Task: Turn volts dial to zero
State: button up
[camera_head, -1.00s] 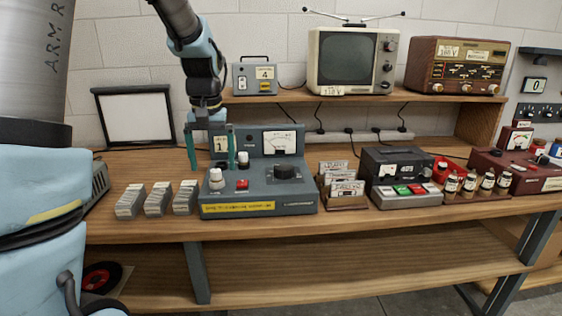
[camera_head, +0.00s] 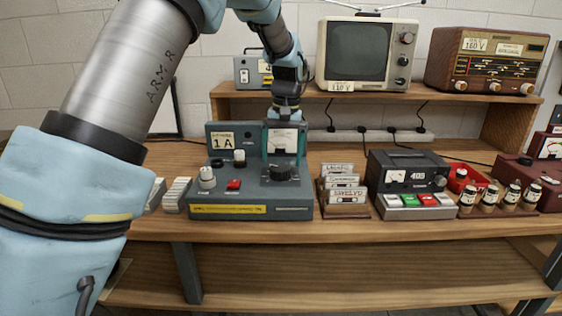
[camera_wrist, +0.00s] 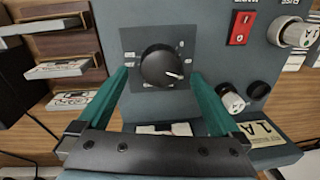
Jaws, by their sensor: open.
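A grey-blue bench instrument (camera_head: 240,209) stands on the bench, with a yellow label strip along its front. Its large black round dial (camera_head: 280,172) sits on the top right of its sloping panel, below a white meter. In the wrist view the dial (camera_wrist: 158,66) is near the centre, on a square dark plate with small marks too small to read. Its white pointer line points to the lower right. My gripper (camera_head: 284,156) is open above the dial. In the wrist view its teal fingers (camera_wrist: 160,74) are on either side of the dial, apart from it.
A red switch (camera_head: 233,185) and white knob (camera_head: 207,177) are left of the dial. A card rack (camera_head: 343,207) and a dark unit marked 405 (camera_head: 405,170) stand to the right. A shelf above holds a television (camera_head: 360,50) and a radio (camera_head: 485,60).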

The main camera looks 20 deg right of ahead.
jog(key=shift+a+f, duration=0.15)
jog(key=shift+f, duration=1.3)
jog(key=shift+c, duration=0.2)
jog(key=c, duration=1.3)
jog(key=shift+r+n+p, duration=0.1)
jog(key=shift+n+p, duration=0.2)
jog(key=shift+p, duration=0.05)
jog(key=n+p, duration=0.2)
jog(key=n, duration=0.3)
jog(key=shift+w+n, duration=0.15)
jog(key=shift+n, duration=0.15)
jog(key=n+p, duration=0.2)
jog(key=n, duration=0.4)
jog(key=shift+w+g, duration=0.1)
jog(key=shift+g, duration=0.3)
jog(key=shift+n, duration=0.3)
